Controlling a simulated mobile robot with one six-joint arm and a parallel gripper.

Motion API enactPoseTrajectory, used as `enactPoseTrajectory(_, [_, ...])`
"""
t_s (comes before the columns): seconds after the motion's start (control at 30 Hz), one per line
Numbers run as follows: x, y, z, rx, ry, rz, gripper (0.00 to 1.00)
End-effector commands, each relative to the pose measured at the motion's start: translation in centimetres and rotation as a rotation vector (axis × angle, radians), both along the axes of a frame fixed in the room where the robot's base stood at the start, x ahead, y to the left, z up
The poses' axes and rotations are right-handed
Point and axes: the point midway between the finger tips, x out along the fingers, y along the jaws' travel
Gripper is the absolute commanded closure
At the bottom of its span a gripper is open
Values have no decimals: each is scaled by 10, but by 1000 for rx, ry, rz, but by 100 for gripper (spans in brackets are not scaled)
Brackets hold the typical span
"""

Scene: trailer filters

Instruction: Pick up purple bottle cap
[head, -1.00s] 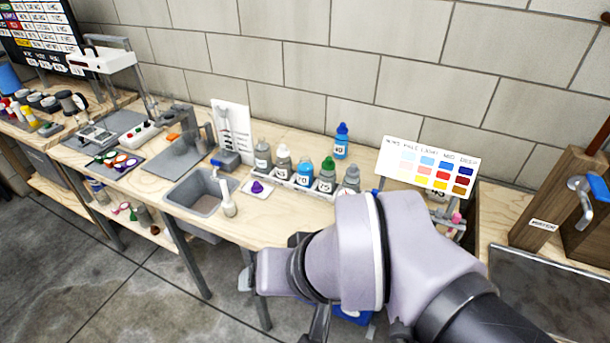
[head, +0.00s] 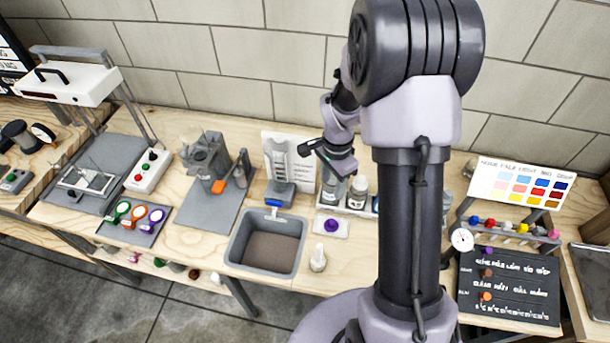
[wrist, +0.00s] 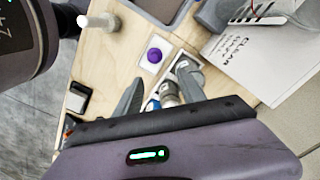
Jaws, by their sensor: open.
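The purple bottle cap (head: 331,225) sits on a small white plate (head: 343,231) to the right of the sink. It also shows in the wrist view as a purple disc (wrist: 154,55) above the space between my fingertips. My gripper (head: 328,158) is above the back of the bench, over the bottles and farther back than the cap. In the wrist view my gripper's two fingers (wrist: 160,86) are apart. The cap is not between them. A grey bottle shows between and beside the fingers, and I cannot tell whether they touch it.
A row of bottles (head: 358,191) stands behind the plate, partly hidden by my arm. A white bottle (head: 318,259) stands in front of it, and the sink (head: 268,243) lies left. A stand with a white label card (head: 291,163) is behind. A colour chart (head: 521,184) stands right.

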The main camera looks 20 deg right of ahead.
Motion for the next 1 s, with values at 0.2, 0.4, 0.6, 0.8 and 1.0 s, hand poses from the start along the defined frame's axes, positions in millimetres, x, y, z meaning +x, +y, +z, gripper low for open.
enactPoseTrajectory(0.2, [-2, 0, -63, 2, 6, -2, 53])
enactPoseTrajectory(0.4, [-2, 0, -112, 1, 4, 0, 53])
enactPoseTrajectory(0.6, [-3, -1, -129, 1, 3, -1, 53])
enactPoseTrajectory(0.8, [-9, -4, -168, 1, 4, 1, 53])
enactPoseTrajectory(1.0, [-9, -4, -174, 1, 2, 1, 53])
